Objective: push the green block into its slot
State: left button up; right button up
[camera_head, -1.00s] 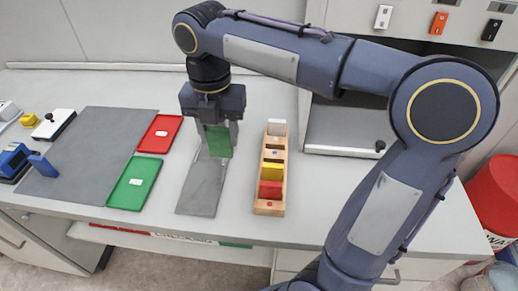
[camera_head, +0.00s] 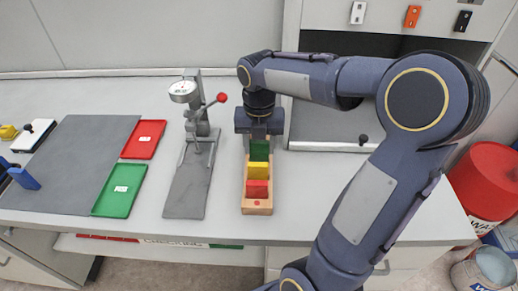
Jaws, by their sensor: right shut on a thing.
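The green block (camera_head: 259,150) stands upright at the far part of the wooden slotted rack (camera_head: 257,207). My right gripper (camera_head: 260,137) is above the rack, pointing down and shut on the green block. The block's lower edge is close to the rack; I cannot tell how deep it sits in its slot. A yellow block (camera_head: 257,171) and a red block (camera_head: 257,189) stand in the rack nearer to me. The far end of the rack is hidden behind the gripper and the green block. My left gripper is not in view.
Left of the rack stands a gauge stand with a dial (camera_head: 183,91), a red-knobbed lever (camera_head: 221,98) and a grey base plate (camera_head: 188,188). Further left lie a red tray (camera_head: 143,139), a green tray (camera_head: 119,189) and a grey mat (camera_head: 75,165). The bench right of the rack is clear.

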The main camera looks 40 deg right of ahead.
jog(key=shift+f, duration=0.9)
jog(key=shift+f, duration=0.15)
jog(key=o, duration=1)
